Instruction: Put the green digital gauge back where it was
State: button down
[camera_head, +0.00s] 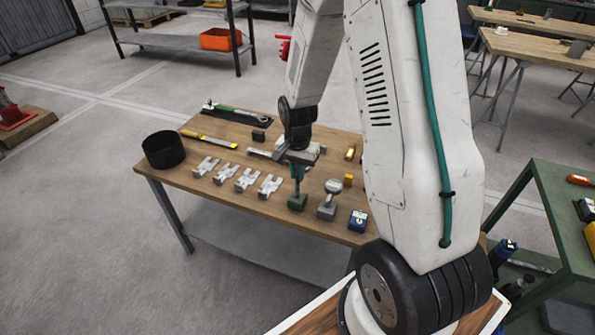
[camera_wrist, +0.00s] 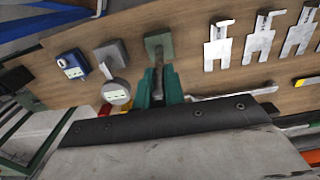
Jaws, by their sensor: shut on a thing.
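The green digital gauge shows as a green block-like base (camera_head: 297,202) at the front of the wooden table (camera_head: 225,192). In the wrist view, its green base (camera_wrist: 158,46) lies just beyond my fingertips. My gripper (camera_head: 298,180) points down over it, with its teal fingers (camera_wrist: 158,84) shut on the gauge's upper part. The gauge's display is hidden by the fingers. I cannot tell whether the base touches the table. A grey gauge (camera_head: 327,208) with a round head stands just right of it, and a blue digital gauge (camera_head: 358,220) is further right.
Several metal fork-shaped pieces (camera_head: 245,180) lie left of the green base. A black round container (camera_head: 163,149) stands at the table's left end. A yellow-handled tool (camera_head: 208,138) and a green-handled wrench (camera_head: 237,112) lie at the back. A green cart (camera_head: 555,220) stands at right.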

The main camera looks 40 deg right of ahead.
jog(key=c, duration=1.5)
grip_release()
notch_tip(320, 180, up, 12)
jog(key=shift+f, duration=0.1)
jog(key=s+a+r+n, duration=0.2)
jog(key=s+a+r, duration=0.15)
jog(key=r, duration=0.25)
jog(key=s+a+r+n, duration=0.2)
jog(key=s+r, duration=0.3)
jog(key=shift+s+a+r+n+t, duration=0.2)
jog(key=shift+s+a+r+n, duration=0.9)
jog(key=shift+s, duration=1.65)
jog(key=shift+s+a+r+n+t, duration=0.2)
jog(key=shift+s+a+r+n, duration=0.65)
jog(key=shift+s, duration=1.85)
jog(key=shift+s+a+r+n+t, duration=0.2)
jog(key=shift+s+a+r+n, duration=0.4)
jog(key=shift+s+r+n, duration=1.45)
jog(key=shift+s+f+m, duration=0.4)
jog(key=shift+s+f, duration=0.25)
jog(key=shift+f, duration=0.35)
